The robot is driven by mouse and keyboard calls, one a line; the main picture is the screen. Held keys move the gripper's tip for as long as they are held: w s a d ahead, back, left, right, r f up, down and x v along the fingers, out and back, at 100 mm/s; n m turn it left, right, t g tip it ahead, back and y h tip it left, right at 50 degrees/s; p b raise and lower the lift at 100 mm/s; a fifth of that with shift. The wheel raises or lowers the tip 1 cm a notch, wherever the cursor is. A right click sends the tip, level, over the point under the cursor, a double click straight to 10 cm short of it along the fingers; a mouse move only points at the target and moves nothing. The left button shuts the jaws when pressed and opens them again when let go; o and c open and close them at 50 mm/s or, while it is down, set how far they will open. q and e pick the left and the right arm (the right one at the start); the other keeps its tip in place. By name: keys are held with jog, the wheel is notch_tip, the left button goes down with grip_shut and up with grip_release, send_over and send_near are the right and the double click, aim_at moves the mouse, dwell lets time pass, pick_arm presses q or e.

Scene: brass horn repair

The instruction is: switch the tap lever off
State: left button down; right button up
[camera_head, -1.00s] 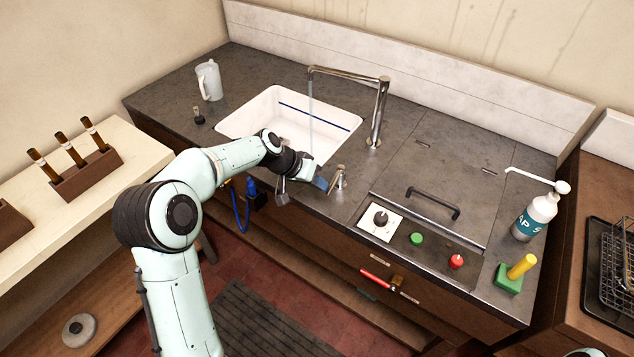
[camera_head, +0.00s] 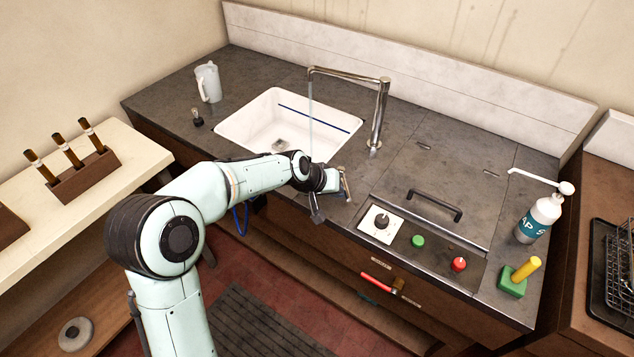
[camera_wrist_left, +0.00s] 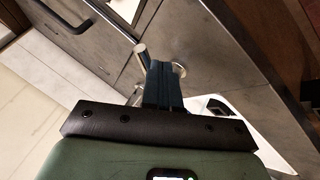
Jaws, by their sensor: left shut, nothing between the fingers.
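The tap (camera_head: 379,112) is a chrome spout arching over the white sink (camera_head: 235,128). A thin stream of water (camera_head: 311,110) runs from its end. My right gripper is out of view.
A dial (camera_head: 381,222), a green button (camera_head: 418,241) and a red knob (camera_head: 459,264) are on the panel right of the lever. A black handle (camera_head: 435,205) stands behind them. A soap bottle (camera_head: 538,218) is farther right; a white jug (camera_head: 208,82) stands far left.

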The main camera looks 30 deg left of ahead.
pick_arm(q)
jog(key=shift+d, duration=0.45)
dwell(0.4)
jog(key=shift+f, duration=0.1)
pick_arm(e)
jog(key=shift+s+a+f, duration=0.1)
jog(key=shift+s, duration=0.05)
